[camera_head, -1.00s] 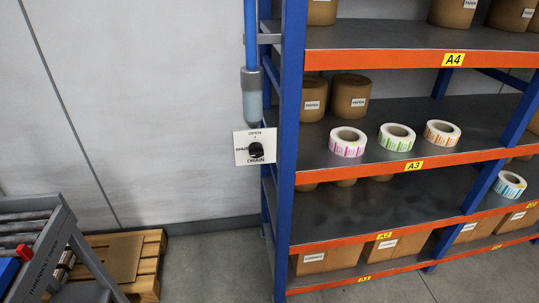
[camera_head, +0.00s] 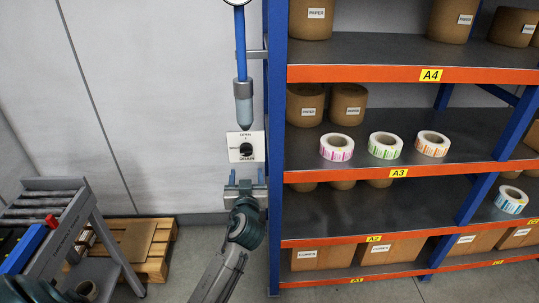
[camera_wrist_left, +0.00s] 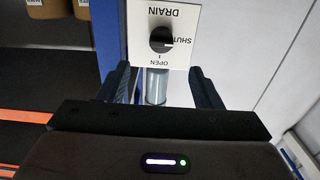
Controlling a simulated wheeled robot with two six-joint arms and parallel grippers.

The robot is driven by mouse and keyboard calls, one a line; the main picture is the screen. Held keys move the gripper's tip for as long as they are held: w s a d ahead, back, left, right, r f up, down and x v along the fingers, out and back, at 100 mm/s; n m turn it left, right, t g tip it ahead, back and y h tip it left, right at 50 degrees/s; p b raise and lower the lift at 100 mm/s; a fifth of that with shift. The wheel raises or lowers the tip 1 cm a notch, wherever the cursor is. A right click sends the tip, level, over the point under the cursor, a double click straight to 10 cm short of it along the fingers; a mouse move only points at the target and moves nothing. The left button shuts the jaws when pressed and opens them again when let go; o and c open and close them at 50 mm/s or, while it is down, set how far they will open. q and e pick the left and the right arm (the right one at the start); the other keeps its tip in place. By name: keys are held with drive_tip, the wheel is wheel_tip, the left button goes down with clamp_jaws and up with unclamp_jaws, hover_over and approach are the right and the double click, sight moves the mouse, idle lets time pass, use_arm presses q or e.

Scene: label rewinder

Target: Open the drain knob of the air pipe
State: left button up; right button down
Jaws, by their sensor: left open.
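The black drain knob (camera_head: 246,150) sits on a white plate (camera_head: 236,139) marked OPEN, SHUT and DRAIN, below the blue air pipe (camera_head: 240,50) and its grey cylinder. In the left wrist view the knob (camera_wrist_left: 161,40) appears upside down, with its pointer toward SHUT. My left gripper (camera_head: 245,178) is just below the plate in the head view. Its two fingers (camera_wrist_left: 158,88) are spread apart with nothing held between them, and the knob lies beyond the fingertips.
A blue and orange shelf rack (camera_head: 400,168) stands close on the right, its blue post (camera_head: 277,150) beside the plate. It carries brown rolls and label rolls (camera_head: 385,146). A wooden pallet (camera_head: 150,250) and a roller stand (camera_head: 60,215) are at lower left.

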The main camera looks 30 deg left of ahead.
sight(246, 154)
use_arm(q)
drive_tip(key=p+x, duration=0.3)
drive_tip(key=x, duration=0.7)
drive_tip(key=shift+a+r+p, duration=0.15)
drive_tip(key=shift+a+p, duration=0.05)
drive_tip(key=shift+p, duration=0.1)
drive_tip(key=shift+w+a, duration=0.25)
drive_tip(key=shift+w, duration=0.1)
drive_tip(key=c, duration=1)
